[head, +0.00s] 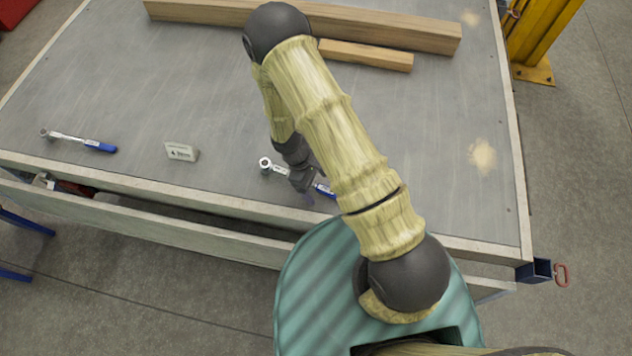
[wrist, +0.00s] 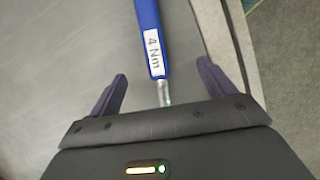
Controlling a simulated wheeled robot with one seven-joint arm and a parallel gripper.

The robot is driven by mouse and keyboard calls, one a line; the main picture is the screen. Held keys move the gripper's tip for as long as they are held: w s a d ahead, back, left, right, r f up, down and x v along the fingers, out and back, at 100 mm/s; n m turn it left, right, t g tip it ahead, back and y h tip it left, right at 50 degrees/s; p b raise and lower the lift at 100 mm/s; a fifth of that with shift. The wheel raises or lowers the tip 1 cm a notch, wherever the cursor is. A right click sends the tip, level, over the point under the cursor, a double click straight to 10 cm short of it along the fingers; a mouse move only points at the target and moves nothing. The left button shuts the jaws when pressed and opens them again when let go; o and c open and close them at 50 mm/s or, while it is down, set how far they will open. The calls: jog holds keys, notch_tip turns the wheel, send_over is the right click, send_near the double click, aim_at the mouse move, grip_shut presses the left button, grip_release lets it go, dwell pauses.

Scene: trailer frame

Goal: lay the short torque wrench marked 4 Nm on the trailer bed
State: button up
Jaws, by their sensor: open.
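The short torque wrench has a metal ratchet head (head: 265,163) and a blue handle (head: 325,190). It lies on the grey trailer bed (head: 230,110) near the front edge. In the wrist view its blue handle carries a white label reading 4 Nm (wrist: 154,52). My gripper (head: 303,188) is over the wrench and hides its middle in the head view. In the wrist view my gripper (wrist: 162,72) is open, with the handle between its two fingers and apart from both. A second blue-handled wrench (head: 80,141) lies at the left; its label is too small to read.
Wooden beams (head: 400,32) lie at the back. A wooden rail (head: 150,187) runs along the front edge. The bed's middle left is clear.

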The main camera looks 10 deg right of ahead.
jog(key=o, duration=0.3)
jog(key=v, duration=1.7)
jog(key=shift+r+b, duration=0.2)
jog(key=shift+b, duration=0.25)
jog(key=s+d+r+m+t+y, duration=0.2)
jog(key=s+d+r+m, duration=0.1)
jog(key=d+r+m, duration=0.2)
jog(key=s+d+r+m+t+y+p, duration=0.1)
jog(key=s+d+r+m+t, duration=0.2)
jog(key=d+r+m, duration=0.3)
notch_tip(320, 180, up, 4)
jog(key=s+d, duration=0.1)
jog(key=d, duration=0.1)
jog(key=shift+s+d+r+m+y, duration=0.2)
jog(key=shift+s+d+m+y, duration=0.1)
jog(key=shift+d+y, duration=0.1)
dwell(0.3)
